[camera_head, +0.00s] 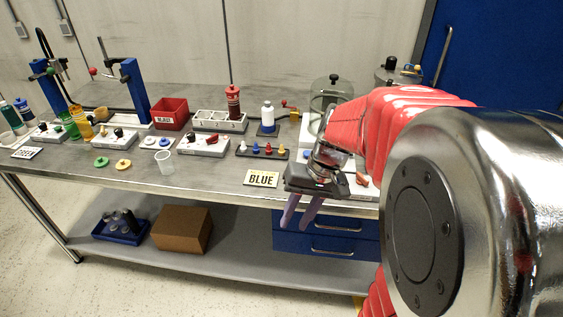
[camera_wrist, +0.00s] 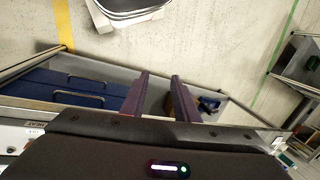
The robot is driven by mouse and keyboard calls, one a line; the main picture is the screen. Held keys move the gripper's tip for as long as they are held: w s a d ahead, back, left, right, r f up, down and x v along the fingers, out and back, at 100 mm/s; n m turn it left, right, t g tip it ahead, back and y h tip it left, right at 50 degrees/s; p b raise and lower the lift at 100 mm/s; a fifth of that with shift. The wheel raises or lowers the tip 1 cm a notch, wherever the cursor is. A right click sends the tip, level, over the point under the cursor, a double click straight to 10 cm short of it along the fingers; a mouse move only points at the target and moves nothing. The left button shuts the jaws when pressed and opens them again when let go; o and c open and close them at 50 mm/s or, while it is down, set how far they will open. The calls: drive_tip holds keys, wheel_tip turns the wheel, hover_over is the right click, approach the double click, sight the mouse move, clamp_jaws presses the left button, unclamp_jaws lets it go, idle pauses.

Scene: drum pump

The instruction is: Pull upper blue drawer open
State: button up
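Two blue drawers sit one above the other under the right part of the workbench. The upper drawer (camera_head: 362,222) and the lower drawer (camera_head: 357,246) both look shut, each with a pale bar handle. In the wrist view the upper drawer (camera_wrist: 40,97) lies nearer the bench edge, left of my fingers, with its handle (camera_wrist: 78,94) visible. My gripper (camera_head: 295,227) points down in front of the bench edge, left of the drawer handles in the head view. In the wrist view my gripper (camera_wrist: 159,75) is open and empty, apart from the handles.
The bench top holds a BLUE sign (camera_head: 262,179), a clear cup (camera_head: 166,162) and several parts trays. The lower shelf (camera_head: 235,262) carries a cardboard box (camera_head: 182,229) and a blue bin (camera_head: 120,232). The floor before the bench is clear.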

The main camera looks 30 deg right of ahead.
drive_tip(key=w+d+f+m+y, duration=0.2)
drive_tip(key=d+f+m+y, duration=0.1)
drive_tip(key=d+f, duration=0.45)
drive_tip(key=m+t+y, duration=0.3)
drive_tip(key=m+t, duration=0.3)
drive_tip(key=t, duration=0.7)
approach(337, 228)
drive_tip(key=v, duration=0.4)
drive_tip(key=shift+w+d+f, duration=0.1)
drive_tip(key=shift+w+f, duration=0.15)
drive_tip(key=shift+f, duration=0.1)
drive_tip(key=x, duration=1.3)
drive_tip(key=shift+w+a+r, duration=0.1)
drive_tip(key=shift+w+a, duration=0.15)
drive_tip(key=shift+w, duration=0.1)
drive_tip(key=shift+c, duration=0.4)
clamp_jaws()
